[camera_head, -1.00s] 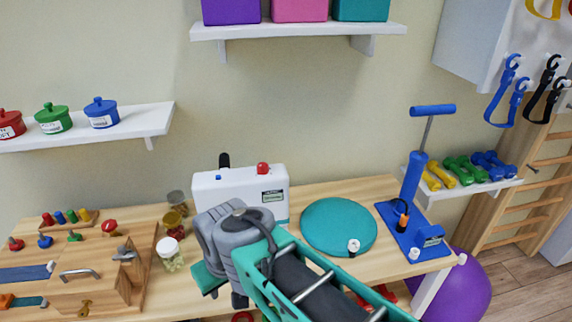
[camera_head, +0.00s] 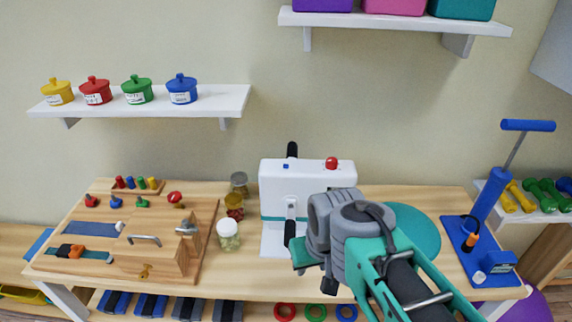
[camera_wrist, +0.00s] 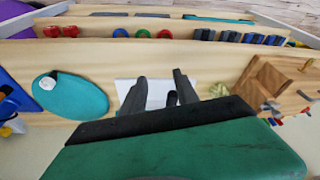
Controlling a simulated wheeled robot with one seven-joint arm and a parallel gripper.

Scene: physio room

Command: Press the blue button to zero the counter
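The blue button (camera_head: 285,166) is a small blue piece on the upper left of the front of a white machine (camera_head: 275,190) on the table. A red knob (camera_head: 331,162) sits at its upper right. My gripper (camera_head: 308,262) is in front of the machine's lower part, below and right of the button and apart from it. In the wrist view the two dark fingers (camera_wrist: 160,80) are spread with nothing held, above a white base plate (camera_wrist: 127,87). My arm hides the machine's lower right. The button cannot be made out in the wrist view.
Left of the machine stand jars (camera_head: 228,236) and a wooden board with latches (camera_head: 110,235). A teal disc (camera_head: 418,232) lies right of it, and a blue stand with a pump handle (camera_head: 490,262) is farther right. Shelves (camera_head: 190,103) hang on the wall above.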

